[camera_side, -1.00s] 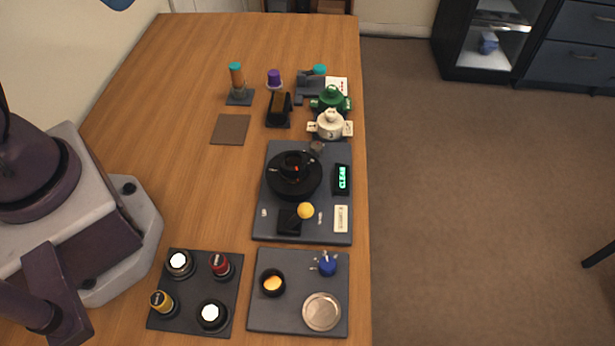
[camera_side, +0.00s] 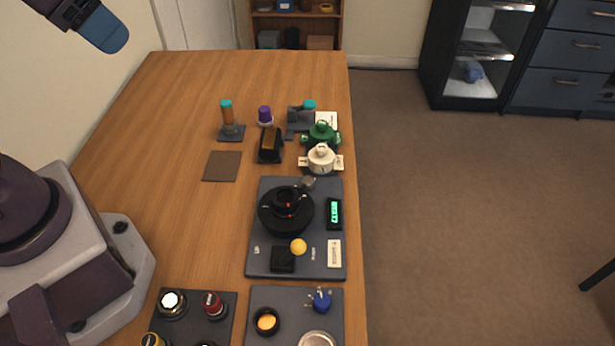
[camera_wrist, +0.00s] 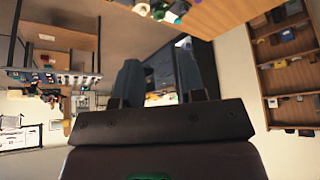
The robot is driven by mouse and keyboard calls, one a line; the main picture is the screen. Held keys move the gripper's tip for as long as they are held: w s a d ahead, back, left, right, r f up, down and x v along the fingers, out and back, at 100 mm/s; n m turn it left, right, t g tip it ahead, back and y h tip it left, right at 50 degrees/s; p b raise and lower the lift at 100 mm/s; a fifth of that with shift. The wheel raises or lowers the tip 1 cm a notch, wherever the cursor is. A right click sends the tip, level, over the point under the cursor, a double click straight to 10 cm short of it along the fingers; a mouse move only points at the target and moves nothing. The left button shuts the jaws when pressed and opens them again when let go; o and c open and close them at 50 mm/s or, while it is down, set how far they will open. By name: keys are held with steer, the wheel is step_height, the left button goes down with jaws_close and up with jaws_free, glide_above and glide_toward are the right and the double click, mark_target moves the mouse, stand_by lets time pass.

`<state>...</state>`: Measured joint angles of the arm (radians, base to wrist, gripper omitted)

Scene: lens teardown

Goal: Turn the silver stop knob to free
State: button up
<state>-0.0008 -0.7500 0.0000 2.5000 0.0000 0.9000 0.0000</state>
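A small grey knob (camera_side: 308,182), which looks like the silver stop knob, sits at the back right edge of the dark plate (camera_side: 258,190), close behind a round black device (camera_side: 286,210). Its setting is too small to read. My gripper (camera_side: 105,32) is high at the upper left of the side view, only partly in frame and far from the knob. In the wrist view my gripper's two fingers (camera_wrist: 158,72) stand apart with nothing between them. The wrist view does not show the plate or knob clearly.
The plate also carries a yellow ball-topped part (camera_side: 298,246) and a lit green display (camera_side: 334,213). White (camera_side: 321,158) and green (camera_side: 322,133) lidded pots stand behind it. Two trays with small parts lie in front. The wooden table's left middle is clear.

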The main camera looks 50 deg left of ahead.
steer(key=m+g+h, duration=0.4)
steer(key=m+g, duration=0.4)
steer(key=m, duration=1.6)
glide_toward(308, 180)
steer(key=x, duration=0.9)
steer(key=shift+f, duration=0.1)
steer(key=c, duration=0.7)
